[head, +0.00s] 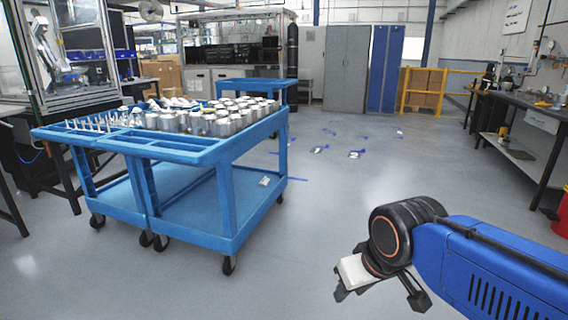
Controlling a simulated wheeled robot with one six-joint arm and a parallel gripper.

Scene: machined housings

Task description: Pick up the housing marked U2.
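Many metal housings (222,126) stand close together on the top of a blue cart (190,153) in the left half of the head view. They are grey, rounded and cylinder-like. No marking can be read at this size, so I cannot tell which one is U2. My gripper (381,297) is at the lower right, over the floor and well to the right of the cart. Its two fingers are spread apart, with nothing seen between them. A pale block is at its left side.
Upright pins (100,122) stand on the cart's left part. A second blue cart (262,84) is behind. The floor (330,200) between cart and gripper is clear, with small items and blue tape (354,154) farther back. A workbench (525,105) runs along the right.

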